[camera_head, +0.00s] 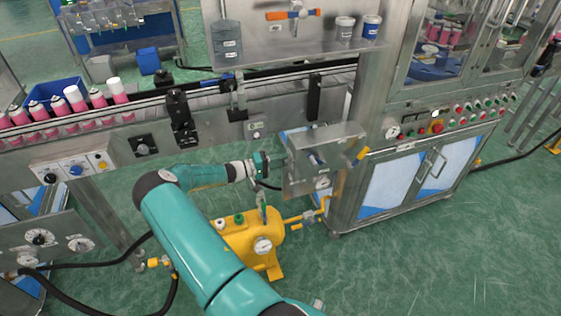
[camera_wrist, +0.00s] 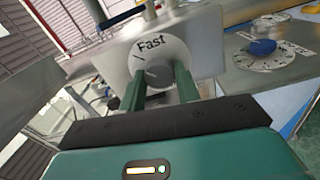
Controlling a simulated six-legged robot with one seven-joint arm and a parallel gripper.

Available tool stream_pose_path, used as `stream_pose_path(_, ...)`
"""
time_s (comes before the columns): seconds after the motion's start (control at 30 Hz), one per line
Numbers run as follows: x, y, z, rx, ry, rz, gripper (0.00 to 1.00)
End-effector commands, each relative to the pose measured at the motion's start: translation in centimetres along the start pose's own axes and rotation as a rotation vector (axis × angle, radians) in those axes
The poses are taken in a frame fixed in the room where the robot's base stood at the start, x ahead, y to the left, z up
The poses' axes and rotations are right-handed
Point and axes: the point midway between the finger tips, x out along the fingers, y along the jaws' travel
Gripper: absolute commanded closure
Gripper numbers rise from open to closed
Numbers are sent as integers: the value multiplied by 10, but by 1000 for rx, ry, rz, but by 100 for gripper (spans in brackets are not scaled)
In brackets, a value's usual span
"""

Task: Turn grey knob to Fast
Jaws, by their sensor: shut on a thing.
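The grey knob (camera_wrist: 157,75) sits on a round white dial (camera_wrist: 172,47) marked "Fast" in the wrist view. The word is above the knob, and a short dark mark shows at the dial's upper left. My gripper (camera_wrist: 160,82) has one green finger on each side of the knob and is shut on it. Where the knob points is too small to tell. In the head view my gripper (camera_head: 266,163) is at the left side of a steel box (camera_head: 335,140), and the grey knob cannot be made out there.
A blue knob (camera_wrist: 262,47) on a marked dial is to the right in the wrist view. In the head view a yellow tank (camera_head: 238,240) with a gauge stands below my arm. A conveyor (camera_head: 215,98) with pink cans runs behind. A yellow handle (camera_head: 361,153) is on the box's right.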

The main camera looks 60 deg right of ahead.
Motion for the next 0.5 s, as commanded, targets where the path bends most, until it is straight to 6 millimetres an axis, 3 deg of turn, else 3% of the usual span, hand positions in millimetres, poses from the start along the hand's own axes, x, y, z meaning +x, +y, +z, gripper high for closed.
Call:
stream_pose_path(0.03,-1,0,-1,2,2,0,91)
stream_pose_path(0.07,-1,0,-1,2,2,0,64)
stream_pose_path(0.17,-1,0,-1,1,2,0,46)
stream_pose_path(0.5,-4,0,0,0,2,0,46)
